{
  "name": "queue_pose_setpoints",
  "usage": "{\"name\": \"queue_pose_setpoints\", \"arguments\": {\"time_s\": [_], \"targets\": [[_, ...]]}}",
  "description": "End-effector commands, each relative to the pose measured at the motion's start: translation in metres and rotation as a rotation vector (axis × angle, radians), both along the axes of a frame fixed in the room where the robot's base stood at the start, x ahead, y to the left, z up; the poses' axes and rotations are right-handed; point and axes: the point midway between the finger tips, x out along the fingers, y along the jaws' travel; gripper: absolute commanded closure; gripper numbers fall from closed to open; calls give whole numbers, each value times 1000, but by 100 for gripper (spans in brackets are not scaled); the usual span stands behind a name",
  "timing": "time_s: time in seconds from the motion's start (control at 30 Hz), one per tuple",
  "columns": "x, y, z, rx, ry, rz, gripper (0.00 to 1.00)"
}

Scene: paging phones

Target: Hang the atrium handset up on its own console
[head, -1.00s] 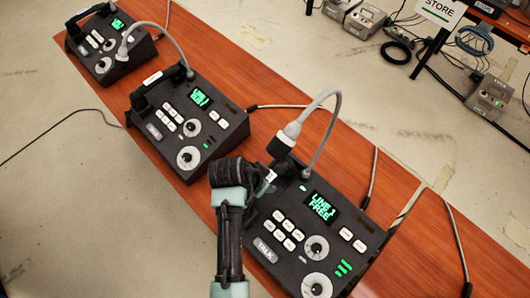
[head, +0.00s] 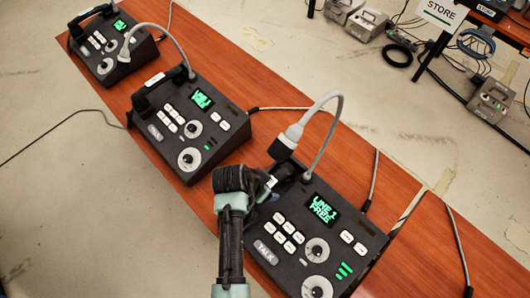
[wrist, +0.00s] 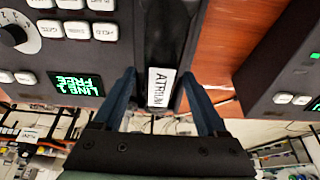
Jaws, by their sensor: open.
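The nearest console (head: 318,250) is dark grey, with a green display reading "LINE 1 FREE". The black handset with a white "ATRIUM" label (wrist: 158,87) lies along that console's side in the wrist view. In the head view only its dark far end (head: 287,169) shows, at the console's upper left; my gripper and arm hide the rest. My gripper (head: 266,186) is over the handset. In the wrist view my gripper (wrist: 160,78) is open, one finger on each side of the handset. I cannot tell whether the handset is fully seated.
A grey gooseneck microphone (head: 291,135) arches close beside my gripper. Two similar consoles, a middle one (head: 225,140) and a far one (head: 140,62), hold handsets on the wooden table (head: 240,75). A "STORE" sign (head: 441,13) stands beyond.

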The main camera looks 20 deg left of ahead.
Motion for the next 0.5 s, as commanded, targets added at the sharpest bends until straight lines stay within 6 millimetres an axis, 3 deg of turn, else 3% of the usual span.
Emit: {"name": "queue_pose_setpoints", "arguments": {"time_s": [0.23,0.5], "targets": [[-4,2,16,1,-3,1,25],[-23,9,63,3,-4,1,25]]}}
